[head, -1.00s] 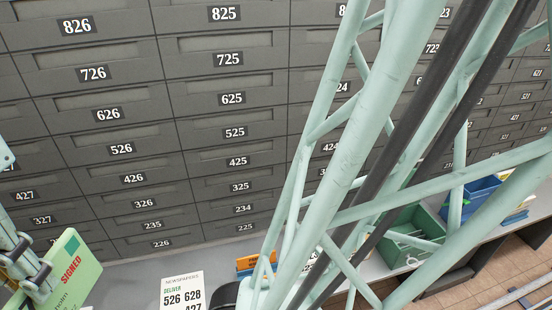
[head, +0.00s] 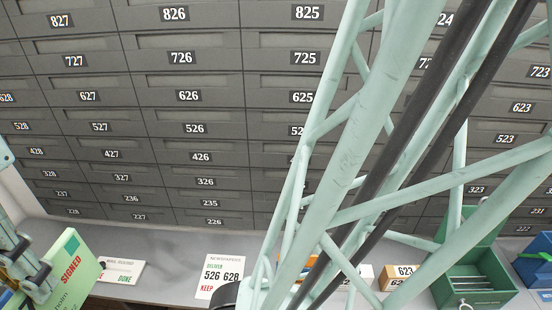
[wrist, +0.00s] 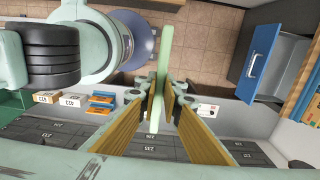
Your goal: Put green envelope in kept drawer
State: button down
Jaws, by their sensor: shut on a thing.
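My gripper (head: 32,272) is at the lower left of the head view, shut on the green envelope (head: 75,260), which bears a red "SIGNED". In the wrist view the envelope (wrist: 166,45) shows edge-on as a thin pale green strip between the fingers of my gripper (wrist: 160,92). It is held above the grey counter, clear of it as far as I can see. An open unit with a blue front (wrist: 262,58) and grey inside is at the right of the wrist view. I cannot read a "kept" label on it.
Numbered grey mailboxes (head: 188,96) fill the wall behind the grey counter (head: 160,245). On the counter are a card reading "DONE" (head: 119,270), a newspapers card (head: 220,276), numbered boxes and a green crate (head: 475,290). A blue bin (head: 535,262) is at far right.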

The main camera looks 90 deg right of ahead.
jog(key=shift+a, duration=0.1)
dwell(0.5)
jog(key=w+f, duration=0.3)
jog(key=w, duration=1)
jog(key=w+f+p, duration=0.1)
jog(key=w+f, duration=0.2)
jog(key=w, duration=1)
jog(key=w+f, duration=0.3)
jog(key=w, duration=0.9)
jog(key=w+f+p, duration=0.1)
jog(key=w+f, duration=1.2)
jog(key=f, duration=0.3)
jog(key=w+a+f, duration=0.1)
jog(key=w+f, duration=1.2)
jog(key=f, duration=0.2)
jog(key=shift+w+f+p, duration=0.35)
jog(key=shift+w, duration=0.05)
jog(key=shift+f, duration=0.15)
jog(key=shift+f+b, duration=0.6)
jog(key=shift+f, duration=2.4)
